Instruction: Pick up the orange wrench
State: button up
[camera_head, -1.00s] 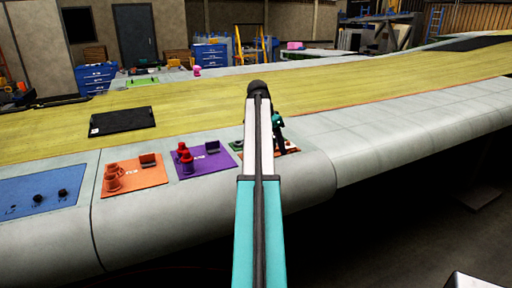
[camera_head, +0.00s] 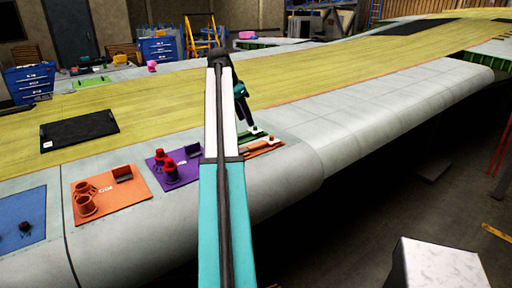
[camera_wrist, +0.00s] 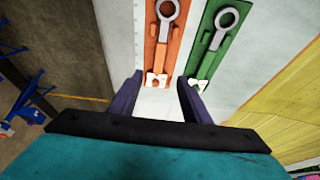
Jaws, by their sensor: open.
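In the head view the orange mat (camera_head: 265,148) lies at the wing's front edge; the wrench is too small to make out. My gripper (camera_head: 246,122) is above and left of it.
The wing surface to the right (camera_head: 370,115) is clear.

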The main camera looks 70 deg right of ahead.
jog(key=shift+f, duration=0.15)
jog(key=p, duration=0.2)
send_over(257, 144)
jog(key=w+a, duration=0.2)
jog(key=shift+s+a+f, duration=0.1)
jog(key=shift+f, duration=1.85)
jog(key=shift+s+a+f, duration=0.1)
jog(key=shift+f, duration=1.8)
jog(key=shift+s+f+p, duration=0.1)
jog(key=shift+f+p, duration=0.05)
jog(key=shift+p, duration=0.2)
jog(key=shift+s+d+f+p, duration=0.35)
jog(key=shift+d+f+p, duration=0.15)
jog(key=shift+f+p, duration=0.3)
jog(key=shift+p+x, duration=0.4)
jog(key=shift+x, duration=1.05)
jog(key=shift+f, duration=0.1)
jog(key=shift+c, duration=0.5)
grip_shut()
